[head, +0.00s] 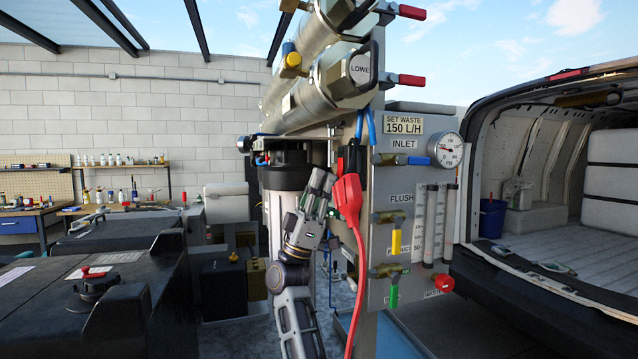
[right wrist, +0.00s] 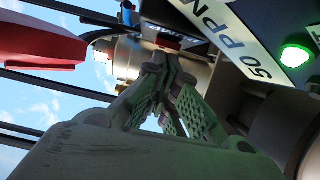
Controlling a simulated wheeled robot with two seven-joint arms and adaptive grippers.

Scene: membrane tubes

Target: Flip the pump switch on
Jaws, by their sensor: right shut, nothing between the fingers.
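My right gripper (head: 322,178) is shut and empty, reaching up in front of a white filter housing (head: 285,178) with a black cap. A dark box with a label reading "50 PPM" (right wrist: 245,40) and a lit green round light (right wrist: 295,56) is close to the right of the fingers. My left gripper is not in view.
A red clamp (head: 348,194) with a red cable hangs right beside the gripper. The grey valve panel (head: 375,290) with gauge and coloured handles stands to the right. Metal membrane tubes (head: 325,75) run above. A black tank (head: 75,285) is at left, a van at right.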

